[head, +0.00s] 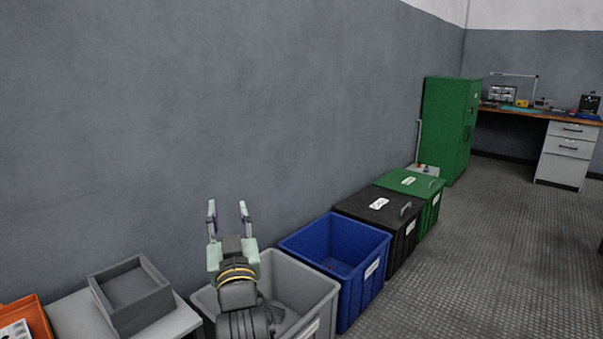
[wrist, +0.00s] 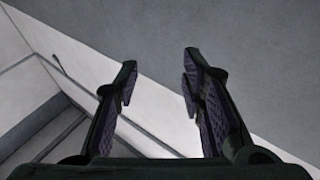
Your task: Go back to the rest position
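My gripper (head: 229,222) is raised over the open grey bin (head: 318,294) in the head view, with its fingers pointing up and toward the wall. The two fingers stand apart with nothing between them. In the wrist view my gripper (wrist: 160,80) also shows its two dark fingers with purple pads spread and empty. Part of the grey bin's inside is hidden behind my arm.
An open blue bin (head: 345,243) stands right of the grey bin, then a lidded black bin (head: 377,207) and a lidded green bin (head: 413,184). A grey tray (head: 132,292) sits on a light table at left. A green cabinet (head: 447,130) stands farther back. Floor at right is clear.

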